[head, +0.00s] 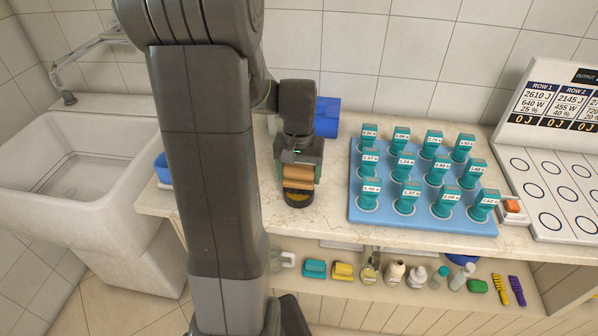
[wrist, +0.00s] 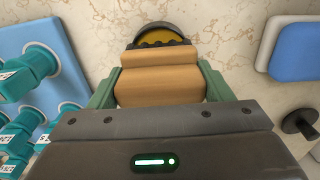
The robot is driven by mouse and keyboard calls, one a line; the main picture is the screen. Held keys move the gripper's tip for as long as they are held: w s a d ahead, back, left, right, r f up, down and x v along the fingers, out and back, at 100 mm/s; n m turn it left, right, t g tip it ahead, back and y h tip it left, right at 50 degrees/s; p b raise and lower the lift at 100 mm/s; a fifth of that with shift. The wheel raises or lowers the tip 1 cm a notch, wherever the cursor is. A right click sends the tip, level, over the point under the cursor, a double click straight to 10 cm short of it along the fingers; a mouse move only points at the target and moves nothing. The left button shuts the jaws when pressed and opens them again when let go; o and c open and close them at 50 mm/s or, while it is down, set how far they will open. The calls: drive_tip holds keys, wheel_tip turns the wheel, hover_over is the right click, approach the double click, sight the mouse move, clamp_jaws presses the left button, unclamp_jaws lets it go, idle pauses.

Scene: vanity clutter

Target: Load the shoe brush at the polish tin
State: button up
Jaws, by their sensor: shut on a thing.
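My gripper (head: 300,170) is shut on the shoe brush (head: 298,183), a tan wooden block, above the counter. In the wrist view the brush (wrist: 160,85) sits between the two green fingers (wrist: 160,92) of my gripper, and a strip of dark bristles shows at its far end. The polish tin (head: 297,199) is a round dark tin with yellow-brown contents, on the counter right below the brush. In the wrist view the tin (wrist: 158,29) is partly hidden behind the brush. I cannot tell whether the bristles touch the polish.
A light blue board (head: 420,222) with several teal labelled pieces stands to the right. A blue container (head: 327,117) is behind my gripper. A white sink (head: 90,160) is at the left. A shelf below the counter (head: 330,225) holds several bottles and brushes.

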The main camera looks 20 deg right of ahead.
sight(299, 166)
drive_tip(key=shift+f+b, duration=0.35)
drive_tip(key=shift+f, duration=0.25)
idle(1.4)
drive_tip(key=shift+r, duration=0.1)
drive_tip(key=shift+r+p, duration=2.85)
drive_tip(key=shift+r, duration=0.65)
